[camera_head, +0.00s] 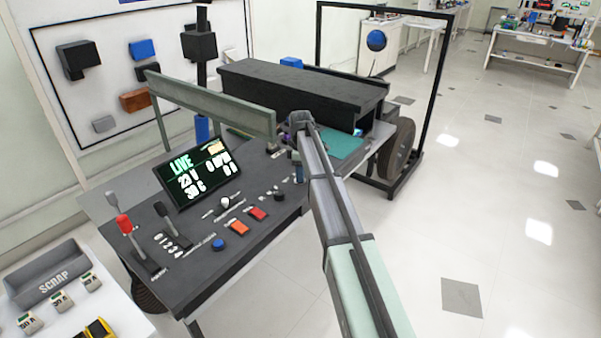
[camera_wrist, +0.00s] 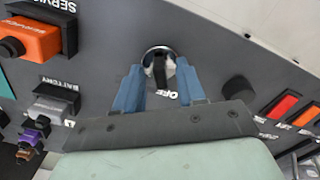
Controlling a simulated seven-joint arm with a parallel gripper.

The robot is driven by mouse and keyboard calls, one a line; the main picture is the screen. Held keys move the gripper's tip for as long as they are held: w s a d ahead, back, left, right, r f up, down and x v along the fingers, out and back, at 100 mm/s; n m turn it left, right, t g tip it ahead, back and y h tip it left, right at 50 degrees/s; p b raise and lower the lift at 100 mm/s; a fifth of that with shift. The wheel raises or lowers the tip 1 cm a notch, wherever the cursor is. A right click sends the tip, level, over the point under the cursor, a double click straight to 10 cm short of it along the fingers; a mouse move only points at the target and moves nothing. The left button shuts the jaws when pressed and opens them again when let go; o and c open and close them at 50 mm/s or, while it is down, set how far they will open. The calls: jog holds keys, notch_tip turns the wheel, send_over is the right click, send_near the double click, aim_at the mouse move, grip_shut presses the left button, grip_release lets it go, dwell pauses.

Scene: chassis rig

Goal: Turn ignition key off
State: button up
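In the wrist view, the ignition key (camera_wrist: 159,70) is a dark upright tab in a round silver switch (camera_wrist: 146,53) on the dark panel. White lettering that appears to read OFF sits just beside it. My gripper (camera_wrist: 160,84) has two blue fingers, one on each side of the key. A gap shows between the key and each finger, so the gripper looks open around it. In the head view, my gripper (camera_head: 298,173) is low over the right end of the console (camera_head: 262,190), and the key cannot be made out there.
A display (camera_head: 197,172) on the console reads LIVE. Levers, a blue button (camera_head: 218,244) and orange and red buttons (camera_head: 257,213) lie left of my gripper. In the wrist view, a black knob (camera_wrist: 238,88) stands right of it and an orange service plug (camera_wrist: 33,38) left.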

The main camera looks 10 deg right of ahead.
notch_tip(320, 180, up, 14)
jog(key=shift+f, duration=0.15)
dwell(0.4)
jog(key=s+f+m+g+y, duration=0.1)
jog(key=s+f+m, duration=0.3)
jog(key=s+f, duration=0.85)
jog(key=s+d+f+m+g, duration=0.1)
jog(key=s+f+m, duration=0.3)
jog(key=s+f, duration=0.8)
jog(key=s+f+m+g+y, duration=0.1)
jog(key=s+f+m, duration=0.5)
jog(key=f, duration=1.1)
jog(key=s+d+f+g, duration=0.1)
jog(key=s+f, duration=0.4)
jog(key=s, duration=0.6)
jog(key=s+d+f+g+h, duration=0.1)
jog(key=s+f, duration=0.4)
jog(key=s, duration=0.7)
jog(key=s+d+f+m+g+h, duration=0.1)
jog(key=s+f, duration=0.4)
jog(key=s, duration=0.7)
jog(key=shift+s+d+f+g, duration=0.15)
jog(key=shift+d+f+g, duration=0.15)
jog(key=shift+g, duration=0.1)
